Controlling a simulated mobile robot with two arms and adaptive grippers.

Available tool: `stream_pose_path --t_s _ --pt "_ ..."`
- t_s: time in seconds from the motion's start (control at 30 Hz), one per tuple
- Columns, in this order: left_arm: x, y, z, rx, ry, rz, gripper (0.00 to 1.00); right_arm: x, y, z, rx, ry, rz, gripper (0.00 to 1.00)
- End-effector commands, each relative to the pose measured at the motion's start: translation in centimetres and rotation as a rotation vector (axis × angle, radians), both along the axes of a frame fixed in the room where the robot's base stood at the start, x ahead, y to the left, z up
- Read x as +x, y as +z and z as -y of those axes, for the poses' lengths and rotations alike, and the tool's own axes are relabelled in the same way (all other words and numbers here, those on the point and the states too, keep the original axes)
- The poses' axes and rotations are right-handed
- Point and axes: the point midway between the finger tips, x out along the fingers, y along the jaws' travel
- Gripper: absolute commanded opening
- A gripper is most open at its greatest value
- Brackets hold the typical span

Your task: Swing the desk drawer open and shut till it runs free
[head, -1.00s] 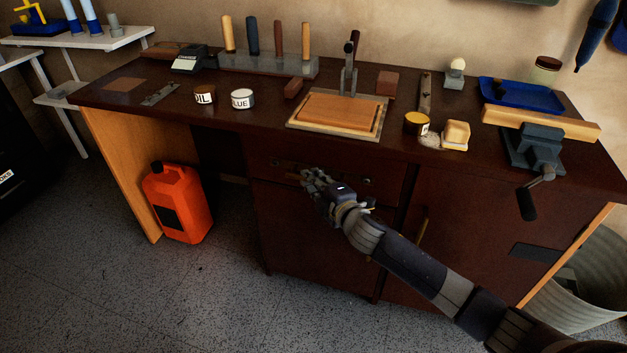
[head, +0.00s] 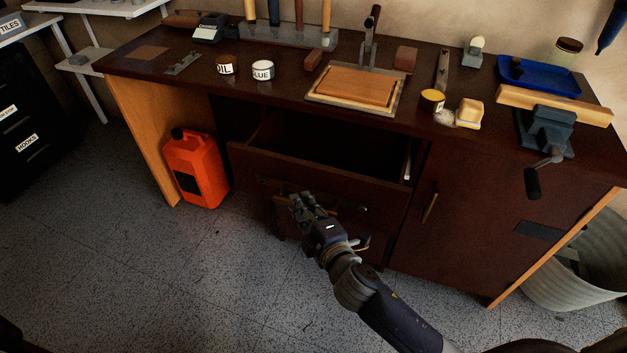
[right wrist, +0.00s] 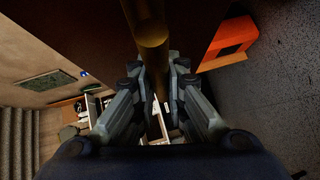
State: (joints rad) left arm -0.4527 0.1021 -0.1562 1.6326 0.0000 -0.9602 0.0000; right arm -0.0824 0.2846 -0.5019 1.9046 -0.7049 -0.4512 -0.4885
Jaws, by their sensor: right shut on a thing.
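The desk drawer (head: 345,182) is dark red-brown wood and stands pulled well out under the worktop. Its open top shows a dark interior in which I see no contents. My right gripper (head: 301,203) is at the drawer's front, to the left of its middle. It is shut on the brass drawer handle, mostly hidden by the fingers in the head view. In the right wrist view the brass handle (right wrist: 148,28) runs between the fingers of the right gripper (right wrist: 160,72). My left gripper is in neither view.
A closed cabinet door (head: 455,215) with a brass handle is right of the drawer. An orange canister (head: 196,170) stands on the floor at left. Floor before the drawer is clear.

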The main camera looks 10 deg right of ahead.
Motion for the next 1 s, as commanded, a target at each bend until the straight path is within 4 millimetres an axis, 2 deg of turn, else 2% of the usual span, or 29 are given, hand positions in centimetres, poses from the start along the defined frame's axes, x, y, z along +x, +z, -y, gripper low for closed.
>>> stream_pose_path --t_s 0.1,0.23,0.7,0.73,0.8,1.0 --pt "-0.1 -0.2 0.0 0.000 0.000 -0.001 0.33 -1.8 -0.1 -1.2 0.003 0.001 -0.002 0.00" --pt "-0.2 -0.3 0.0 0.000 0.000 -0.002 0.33 -2.8 -0.1 -1.9 0.000 0.000 -0.001 0.00" --pt "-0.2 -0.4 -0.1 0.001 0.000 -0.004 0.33 -3.3 -0.1 -2.2 -0.003 0.001 0.001 0.00" --pt "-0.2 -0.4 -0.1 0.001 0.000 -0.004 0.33 -3.3 -0.1 -2.2 -0.002 0.001 0.001 0.17" --pt "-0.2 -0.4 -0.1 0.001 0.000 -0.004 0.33 -3.3 -0.1 -2.2 -0.002 0.001 0.001 0.33" --pt "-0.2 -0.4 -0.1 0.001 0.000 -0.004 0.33 -3.3 0.0 -2.2 -0.002 0.001 0.001 0.33"
